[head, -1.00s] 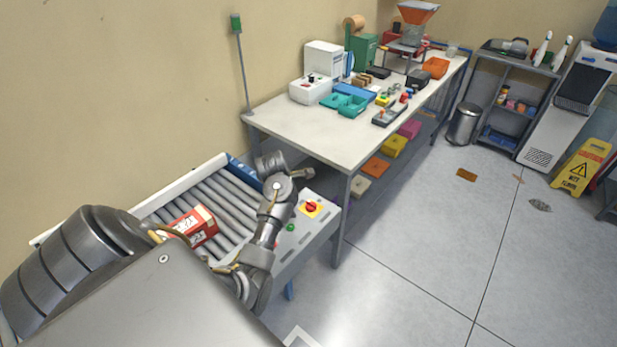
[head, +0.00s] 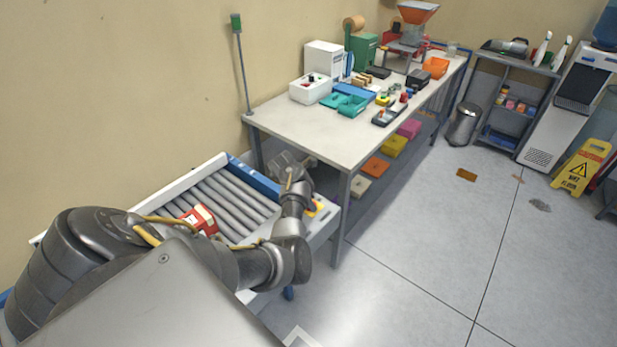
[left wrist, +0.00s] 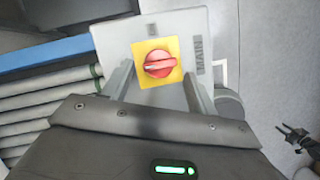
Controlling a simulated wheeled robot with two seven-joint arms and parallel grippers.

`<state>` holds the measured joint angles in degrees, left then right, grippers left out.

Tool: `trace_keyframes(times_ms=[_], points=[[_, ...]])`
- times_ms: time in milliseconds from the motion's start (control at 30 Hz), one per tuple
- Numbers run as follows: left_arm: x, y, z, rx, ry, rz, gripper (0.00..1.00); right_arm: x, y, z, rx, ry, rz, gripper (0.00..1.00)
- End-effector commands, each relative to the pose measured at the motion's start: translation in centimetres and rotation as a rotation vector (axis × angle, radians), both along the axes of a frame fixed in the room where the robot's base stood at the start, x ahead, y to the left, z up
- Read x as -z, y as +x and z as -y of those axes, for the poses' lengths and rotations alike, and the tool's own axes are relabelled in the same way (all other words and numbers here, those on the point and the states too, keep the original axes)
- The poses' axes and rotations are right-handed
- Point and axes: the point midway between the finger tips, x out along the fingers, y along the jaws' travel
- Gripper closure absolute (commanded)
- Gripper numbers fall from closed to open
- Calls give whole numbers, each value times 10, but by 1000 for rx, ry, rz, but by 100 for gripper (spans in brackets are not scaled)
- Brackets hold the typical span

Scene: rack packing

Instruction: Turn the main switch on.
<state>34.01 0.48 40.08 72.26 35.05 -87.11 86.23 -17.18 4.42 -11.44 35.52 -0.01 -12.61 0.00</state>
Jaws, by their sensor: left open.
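The main switch is a red rotary knob on a yellow plate (left wrist: 159,64), on a light grey panel with the label MAIN beside it. Its handle lies nearly crosswise in the left wrist view. My left gripper (left wrist: 158,82) is open and empty, its fingers showing on either side of the switch; I cannot tell how far above the panel they are. In the head view my left gripper (head: 294,172) is over the conveyor's end panel, and only an edge of the yellow plate (head: 319,207) shows. A dark shape (left wrist: 297,138), seemingly my right gripper, shows at the right edge.
The roller conveyor (head: 232,205) carries a red box (head: 199,220) and has a blue side rail (head: 252,180). A white workbench (head: 320,133) with bins and tools stands just behind the panel.

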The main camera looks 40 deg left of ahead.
Motion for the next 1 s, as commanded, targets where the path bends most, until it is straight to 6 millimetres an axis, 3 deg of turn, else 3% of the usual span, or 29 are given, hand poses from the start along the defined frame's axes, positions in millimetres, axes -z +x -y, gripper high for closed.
trace_keyframes(times_ms=[200, 533, 833, 1000], points=[[18, 7, 2, 0, 0, 0, 42, 1, 0, 1, 0, -1, 0, 64], [20, 8, 3, 0, 2, 1, 43, 1, 0, 3, -2, -4, 0, 64], [20, 8, 2, 0, 1, 0, 82, 1, 0, 4, -2, -5, 0, 64], [20, 8, 2, 9, 1, 0, 82, 1, 0, 4, -2, -5, 0, 64]])
